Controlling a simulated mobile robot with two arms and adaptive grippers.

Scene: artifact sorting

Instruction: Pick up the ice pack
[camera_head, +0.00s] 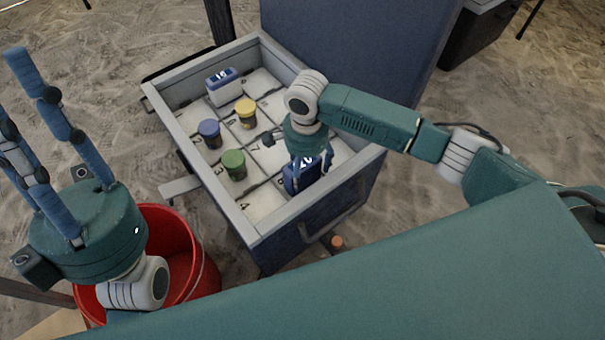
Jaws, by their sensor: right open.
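A blue block with white digits (291,182), which looks like an ice pack, stands in the near right part of a grey compartmented crate (185,132). My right gripper (311,166) points down over it, open, with its fingers at the block's upper part. The arm and fingers hide part of the block, and I cannot tell if they touch it. A similar white block with a blue top and digits (223,88) stands at the crate's far left. My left gripper (22,105) is raised at the left, its fingers apart and empty.
Blue-lidded (210,134), yellow-lidded (246,114) and green-lidded (234,165) jars stand in the crate. A red bucket (203,268) stands below my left gripper. A small orange-topped item (337,242) is on the ground near the crate.

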